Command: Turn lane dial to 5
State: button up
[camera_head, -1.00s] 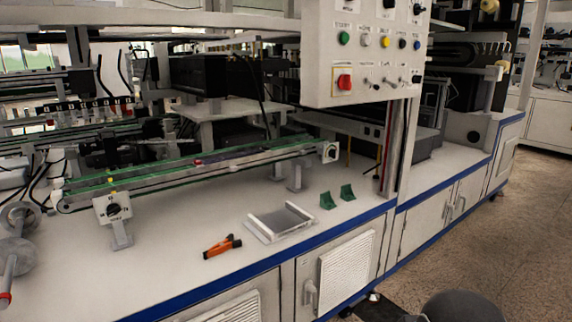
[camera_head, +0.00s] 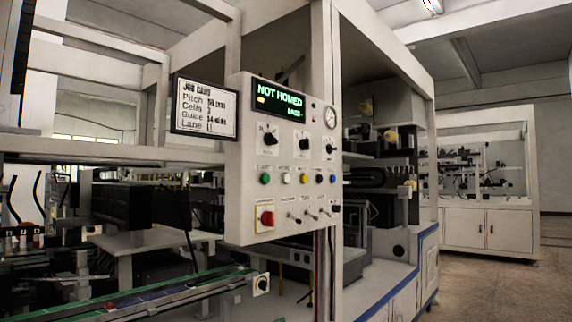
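A pale control panel (camera_head: 285,185) stands upright in the middle of the view. It carries three black dials: a left one (camera_head: 269,140), a middle one (camera_head: 304,147) and a right one (camera_head: 331,149). Their markings are too small to read, so I cannot tell which is the lane dial or where it points. Another small black-and-white dial (camera_head: 262,284) sits at the end of the green-edged conveyor rail. The panel display (camera_head: 278,101) reads "NOT HOMED", with small unclear text below. My gripper is not in view.
A job card (camera_head: 205,108) left of the panel lists pitch, cells, guide and lane. Below the dials are coloured buttons, a red stop button (camera_head: 267,218) and toggle switches. A gauge (camera_head: 330,117) is at upper right. Open floor (camera_head: 490,290) lies right.

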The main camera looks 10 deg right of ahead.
aim_at(330, 148)
jog(key=z, duration=0.35)
jog(key=i, duration=1.3)
jog(key=u, duration=0.3)
